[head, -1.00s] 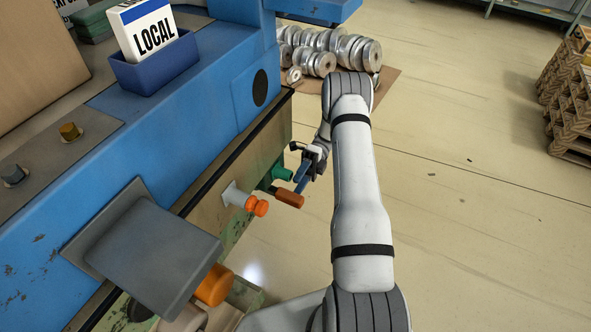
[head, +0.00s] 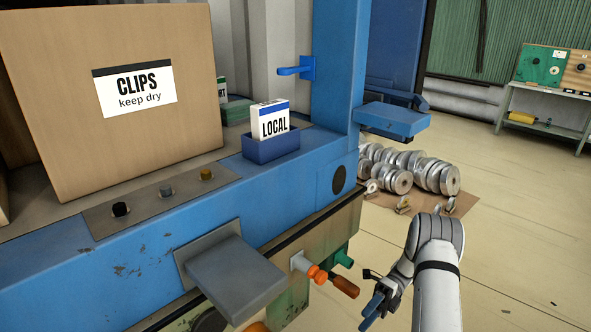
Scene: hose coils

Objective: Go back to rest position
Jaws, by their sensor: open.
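My gripper (head: 374,305) is at the lower middle right of the head view, at the end of my pale arm. Its blue fingers are open, and I see nothing held between them. It is just right of and below an orange-brown handle (head: 345,287) on the front of the blue machine (head: 225,225). There seems to be a small gap between them. An orange knob (head: 318,274) and a green fitting (head: 344,258) sit beside that handle. The gripper's far side is hidden by its own wrist.
A grey block (head: 235,278) juts from the machine front. A cardboard box (head: 115,100) and a blue bin (head: 270,148) with LOCAL cards stand on top. Metal coils (head: 400,180) lie on the floor behind my arm. The floor (head: 520,230) on the right is clear.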

